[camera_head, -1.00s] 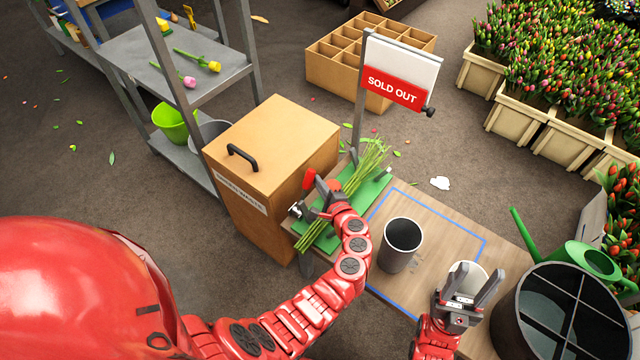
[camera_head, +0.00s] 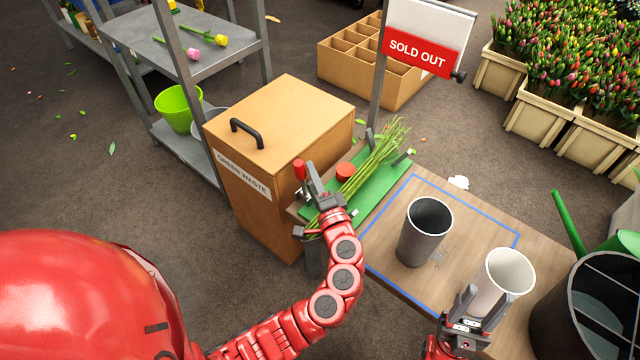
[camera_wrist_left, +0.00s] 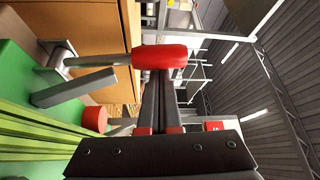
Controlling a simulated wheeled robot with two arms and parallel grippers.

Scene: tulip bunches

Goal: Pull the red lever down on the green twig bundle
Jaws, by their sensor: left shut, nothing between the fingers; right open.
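The green twig bundle (camera_head: 378,152) lies on a green board (camera_head: 392,182) at the table's left end. The red lever handle (camera_head: 299,169) stands up at the board's left side. In the left wrist view the red handle (camera_wrist_left: 160,57) sits on a grey rod, just beyond my fingertips. My left gripper (camera_head: 311,172) is shut and empty, close beside the handle; I cannot tell if they touch. A round red knob (camera_head: 345,171) also shows on the board; it appears in the left wrist view (camera_wrist_left: 95,119). My right gripper (camera_head: 487,304) is open near a white cup (camera_head: 503,275).
A brown "green waste" box (camera_head: 280,125) stands left of the board. A dark grey cup (camera_head: 426,230) stands on the wooden table (camera_head: 470,236) inside a blue outline. A sold-out sign (camera_head: 415,50) rises behind. A dark divided bucket (camera_head: 590,310) is at the right.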

